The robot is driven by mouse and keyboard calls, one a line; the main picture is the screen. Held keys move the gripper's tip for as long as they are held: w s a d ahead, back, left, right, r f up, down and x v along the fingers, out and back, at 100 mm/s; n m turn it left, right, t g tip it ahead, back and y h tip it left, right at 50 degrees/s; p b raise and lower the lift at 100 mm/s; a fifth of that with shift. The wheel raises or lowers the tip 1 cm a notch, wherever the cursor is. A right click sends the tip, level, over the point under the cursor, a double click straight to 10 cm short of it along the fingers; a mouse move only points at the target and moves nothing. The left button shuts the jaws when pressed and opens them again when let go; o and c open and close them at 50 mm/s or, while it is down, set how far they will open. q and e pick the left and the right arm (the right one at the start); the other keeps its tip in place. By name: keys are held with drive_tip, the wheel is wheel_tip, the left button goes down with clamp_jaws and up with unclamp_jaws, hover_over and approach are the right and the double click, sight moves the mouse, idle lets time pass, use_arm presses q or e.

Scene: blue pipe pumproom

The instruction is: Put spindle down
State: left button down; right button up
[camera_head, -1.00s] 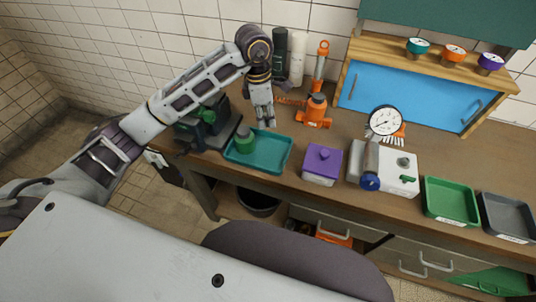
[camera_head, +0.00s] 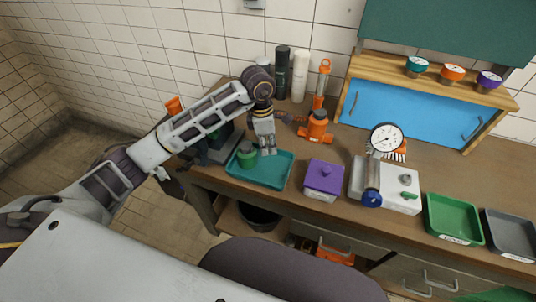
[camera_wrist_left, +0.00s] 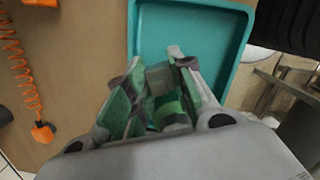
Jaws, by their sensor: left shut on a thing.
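My left gripper (camera_head: 267,151) reaches down over the teal tray (camera_head: 262,180) near its back edge. In the left wrist view, the gripper (camera_wrist_left: 160,75) is shut on a small grey-green piece, taken as the spindle (camera_wrist_left: 160,80), with the teal tray (camera_wrist_left: 190,25) behind it. Much of the piece is hidden by the fingers. In the head view I cannot make it out, nor tell whether it touches the tray. My right gripper is not in view.
A dark green vise (camera_head: 215,145) stands left of the tray. An orange jack (camera_head: 316,127) is behind right, and a purple-lidded box (camera_head: 323,178) is to the right. A white unit with a gauge (camera_head: 386,139), a green tray (camera_head: 453,218) and a grey tray (camera_head: 510,232) stand farther right.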

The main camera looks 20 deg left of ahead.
use_arm(q)
drive_tip(key=shift+f, duration=0.6)
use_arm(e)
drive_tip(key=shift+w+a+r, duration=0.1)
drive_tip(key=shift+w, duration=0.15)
use_arm(q)
drive_tip(key=shift+f, duration=0.15)
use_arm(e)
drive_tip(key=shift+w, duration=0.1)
